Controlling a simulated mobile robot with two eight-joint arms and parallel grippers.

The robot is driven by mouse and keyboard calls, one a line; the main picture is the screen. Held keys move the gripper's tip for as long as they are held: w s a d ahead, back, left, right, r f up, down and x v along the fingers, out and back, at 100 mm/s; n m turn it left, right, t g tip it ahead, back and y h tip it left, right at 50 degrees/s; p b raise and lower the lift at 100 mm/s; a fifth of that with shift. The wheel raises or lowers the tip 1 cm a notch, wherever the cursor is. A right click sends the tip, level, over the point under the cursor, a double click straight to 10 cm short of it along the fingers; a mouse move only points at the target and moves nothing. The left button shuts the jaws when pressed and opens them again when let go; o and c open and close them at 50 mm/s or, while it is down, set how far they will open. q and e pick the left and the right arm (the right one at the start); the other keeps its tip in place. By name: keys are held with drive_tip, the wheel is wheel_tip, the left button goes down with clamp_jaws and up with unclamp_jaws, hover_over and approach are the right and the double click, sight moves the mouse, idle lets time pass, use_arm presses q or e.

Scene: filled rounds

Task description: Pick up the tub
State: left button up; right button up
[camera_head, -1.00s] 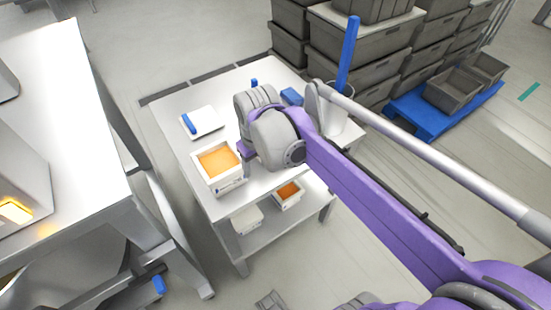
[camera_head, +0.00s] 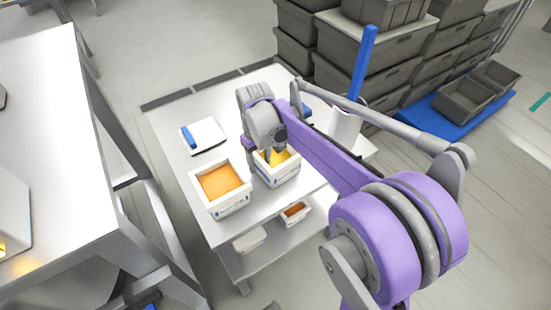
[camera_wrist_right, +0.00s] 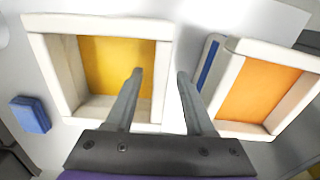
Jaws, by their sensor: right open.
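A white tub with yellow contents (camera_head: 279,177) stands on the white table (camera_head: 185,165). It shows at the left of the right wrist view (camera_wrist_right: 58,75). A second white tub, with orange contents (camera_head: 222,206), stands to its left; it is at the right in the wrist view (camera_wrist_right: 265,92). My right gripper (camera_wrist_right: 159,74) is open and empty. In the wrist view its fingers appear on either side of the yellow tub's wall nearest the orange tub. Contact and finger depth cannot be told. The arm partly hides the yellow tub in the head view. My left gripper is not in view.
A white slab with a blue bar (camera_head: 206,136) lies behind the tubs. More tubs (camera_head: 295,213) sit on the lower shelf. Grey crates (camera_head: 365,55) are stacked behind. A long counter (camera_head: 40,120) is at left.

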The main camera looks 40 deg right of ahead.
wheel_tip(320, 180, down, 2)
drive_tip(key=shift+f, duration=0.25)
clamp_jaws()
idle(1.3)
